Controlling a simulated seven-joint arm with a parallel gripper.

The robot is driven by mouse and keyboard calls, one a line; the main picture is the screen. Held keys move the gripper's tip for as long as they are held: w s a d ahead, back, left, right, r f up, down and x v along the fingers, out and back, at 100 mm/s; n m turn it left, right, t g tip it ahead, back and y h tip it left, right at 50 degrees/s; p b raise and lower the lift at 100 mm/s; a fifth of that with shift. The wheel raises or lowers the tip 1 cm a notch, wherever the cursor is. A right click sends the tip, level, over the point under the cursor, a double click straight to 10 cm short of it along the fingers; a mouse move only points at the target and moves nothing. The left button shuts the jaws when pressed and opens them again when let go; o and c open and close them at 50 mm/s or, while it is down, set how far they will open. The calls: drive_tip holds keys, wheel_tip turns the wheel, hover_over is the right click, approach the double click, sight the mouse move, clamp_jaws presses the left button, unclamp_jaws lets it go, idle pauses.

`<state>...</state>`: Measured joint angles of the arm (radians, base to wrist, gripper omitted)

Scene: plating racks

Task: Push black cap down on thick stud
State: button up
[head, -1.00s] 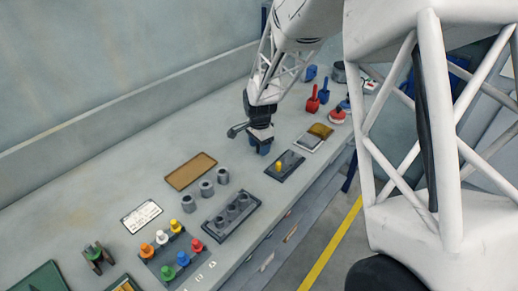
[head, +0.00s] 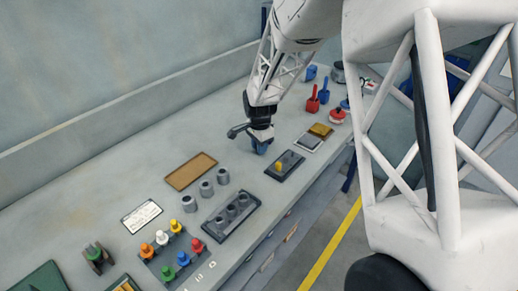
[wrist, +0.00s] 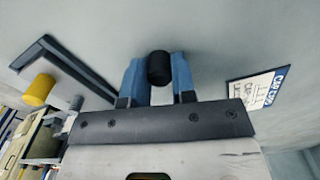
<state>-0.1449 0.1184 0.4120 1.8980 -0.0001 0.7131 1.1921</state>
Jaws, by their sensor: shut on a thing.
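My gripper (head: 259,148) is over the bench, to the left of a small dark plate (head: 290,163) with a yellow cap (head: 279,167) standing on it. In the wrist view the blue fingers of my gripper (wrist: 158,80) are shut on a black cap (wrist: 159,66). I cannot make out the black cap in the head view. The wrist view also shows the yellow cap (wrist: 39,90) and a dark raised edge (wrist: 68,60) at the left, apart from my fingers. I cannot pick out the thick stud in either view.
A dark block with round posts (head: 232,215), several grey cylinders (head: 206,189) and a brown tray (head: 190,171) lie to the left. A rack of coloured caps (head: 172,265) is nearer. A printed card (wrist: 258,87) shows at the right in the wrist view.

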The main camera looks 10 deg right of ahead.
drive_tip(key=shift+r, duration=0.15)
drive_tip(key=shift+r, duration=0.55)
wheel_tip(320, 180, up, 2)
drive_tip(key=shift+r, duration=0.1)
drive_tip(key=s, duration=0.5)
drive_tip(key=s+d+r, duration=0.1)
drive_tip(key=s, duration=0.4)
drive_tip(key=s+d, duration=0.1)
drive_tip(key=s, duration=0.4)
drive_tip(key=shift+s+d+r, duration=0.15)
drive_tip(key=shift+s+r, duration=0.05)
drive_tip(key=shift+s, duration=0.2)
drive_tip(key=w+d+r, duration=0.4)
drive_tip(key=w, duration=0.1)
drive_tip(key=w+d+r, duration=0.2)
drive_tip(key=shift+w, duration=0.4)
drive_tip(key=shift+a+f+m, duration=0.1)
drive_tip(key=shift+f+m, duration=0.1)
drive_tip(key=shift+m, duration=0.1)
